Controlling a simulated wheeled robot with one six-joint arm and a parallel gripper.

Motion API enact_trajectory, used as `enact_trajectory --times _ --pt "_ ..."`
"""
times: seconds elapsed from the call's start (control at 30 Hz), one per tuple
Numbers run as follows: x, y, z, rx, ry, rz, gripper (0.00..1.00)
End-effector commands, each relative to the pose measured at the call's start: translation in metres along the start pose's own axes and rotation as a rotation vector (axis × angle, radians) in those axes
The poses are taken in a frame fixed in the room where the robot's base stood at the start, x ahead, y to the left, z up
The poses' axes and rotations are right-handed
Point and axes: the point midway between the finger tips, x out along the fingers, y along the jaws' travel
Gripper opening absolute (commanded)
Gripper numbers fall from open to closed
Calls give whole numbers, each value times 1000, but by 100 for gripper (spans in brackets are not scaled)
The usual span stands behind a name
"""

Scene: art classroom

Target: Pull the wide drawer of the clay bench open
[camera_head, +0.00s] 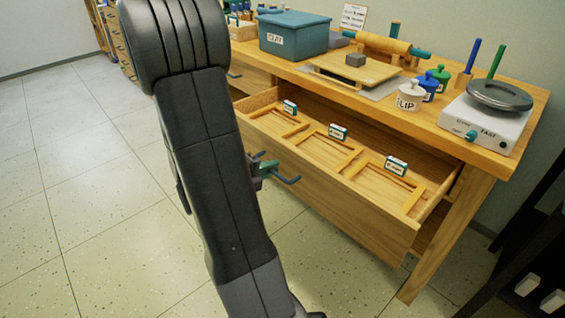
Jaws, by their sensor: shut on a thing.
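The clay bench (540,110) is a wooden worktable at the right. Its wide drawer (345,215) stands pulled out well beyond the bench front, and its inside shows. Three small labelled blocks and wooden dividers (330,148) are in it. A dark bar handle (289,180) is on the drawer front. My gripper (264,168) is at the left part of the handle, with green finger parts showing, and is shut on it. My black arm hides most of the gripper and the left part of the drawer front.
On the bench top are a teal clay bin (293,35), a board with a grey block (356,60), lidded jars (410,96) and a white scale or wheel (487,122). A dark shelf (530,240) stands at the lower right. Tiled floor (80,190) is clear at the left.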

Motion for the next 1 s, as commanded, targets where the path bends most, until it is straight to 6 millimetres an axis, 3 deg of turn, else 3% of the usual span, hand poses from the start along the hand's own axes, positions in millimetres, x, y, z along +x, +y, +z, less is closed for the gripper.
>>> enact_trajectory --times 0.2,0.6,0.63,0.7,1.0 --pt "-15 3 0 0 -1 1 0" --pt "-17 4 0 0 0 1 0" --pt "-17 4 0 0 0 1 13" --pt "-17 4 0 0 0 1 25" --pt "-18 3 0 0 0 0 25"
